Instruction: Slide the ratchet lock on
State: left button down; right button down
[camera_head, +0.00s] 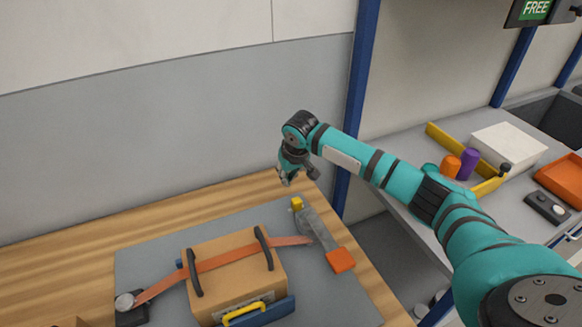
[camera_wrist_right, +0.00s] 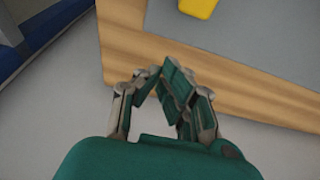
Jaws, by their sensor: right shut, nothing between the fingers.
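The ratchet (camera_head: 318,229) is a grey bar lying at the right side of the grey mat, with an orange strap running into it. A small yellow block (camera_head: 297,203), which looks like the lock, sits at its far end. An orange end piece (camera_head: 340,260) is at its near end. A yellow piece also shows at the top edge of the wrist view (camera_wrist_right: 199,8). My right gripper (camera_head: 286,181) is shut and empty, in the air above and beyond the yellow block, apart from it. In the wrist view its fingertips (camera_wrist_right: 160,78) show over the wooden table edge. My left gripper is not in view.
A cardboard box (camera_head: 228,251) with black corner guards stands on the mat (camera_head: 140,257) under the strap. A blue post (camera_head: 360,100) rises behind the table's right end. A side bench (camera_head: 400,155) on the right holds several objects.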

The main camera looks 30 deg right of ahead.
aim_at(299, 199)
jog(key=shift+f, duration=0.55)
jog(key=s+p, duration=0.1)
jog(key=s, duration=0.2)
jog(key=shift+s+r, duration=0.1)
jog(key=shift+s, duration=0.15)
jog(key=shift+s+a, duration=0.1)
jog(key=shift+s+p, duration=0.25)
jog(key=shift+p, duration=0.35)
jog(key=shift+s+r+p, duration=0.15)
jog(key=shift+s+p, duration=0.8)
jog(key=shift+p, duration=0.2)
jog(key=shift+s+a+p, duration=0.1)
jog(key=shift+s+p, duration=0.3)
jog(key=shift+s, duration=0.2)
jog(key=shift+f, duration=0.3)
